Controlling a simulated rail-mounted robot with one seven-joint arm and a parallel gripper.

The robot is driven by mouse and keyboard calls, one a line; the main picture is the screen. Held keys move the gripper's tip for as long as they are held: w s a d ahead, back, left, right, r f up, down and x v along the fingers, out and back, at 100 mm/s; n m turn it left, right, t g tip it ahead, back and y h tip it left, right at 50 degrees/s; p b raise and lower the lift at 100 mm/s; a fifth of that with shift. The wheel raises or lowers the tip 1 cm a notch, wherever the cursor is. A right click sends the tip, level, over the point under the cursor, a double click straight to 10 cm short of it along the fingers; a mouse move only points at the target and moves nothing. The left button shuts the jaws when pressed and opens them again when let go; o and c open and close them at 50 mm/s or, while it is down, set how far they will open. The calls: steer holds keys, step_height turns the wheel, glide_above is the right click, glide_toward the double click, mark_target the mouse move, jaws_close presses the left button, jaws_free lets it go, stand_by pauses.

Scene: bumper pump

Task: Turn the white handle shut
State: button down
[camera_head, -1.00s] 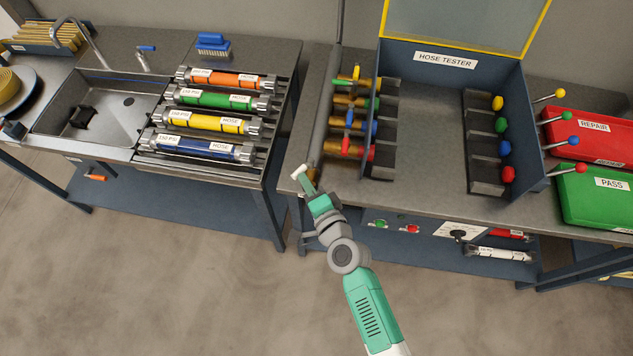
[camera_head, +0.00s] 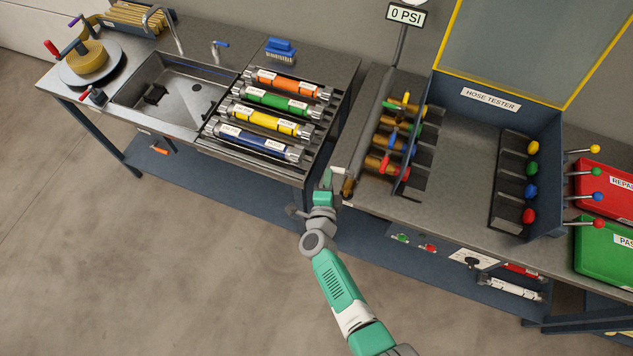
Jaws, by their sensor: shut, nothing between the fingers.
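A small white piece (camera_head: 338,171), which looks like the white handle, shows beside the brass end (camera_head: 348,187) of the grey pipe at the hose tester bench's left front corner. Its exact angle is too small to tell. My gripper (camera_head: 327,180) is shut and empty, just left of this piece and the pipe end. I cannot tell whether it touches the handle. My green and grey wrist sits below and hides part of the bench corner.
The hose tester (camera_head: 488,98) has coloured valves inside. A "0 PSI" display (camera_head: 405,14) stands behind the pipe. A rack of coloured hoses (camera_head: 268,118) and a sink (camera_head: 170,88) lie to the left. The floor in front is clear.

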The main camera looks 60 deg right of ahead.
steer(key=shift+w+d+f, duration=0.15)
steer(key=shift+d, duration=0.3)
steer(key=shift+w+b, duration=0.1)
steer(key=shift+b, duration=0.2)
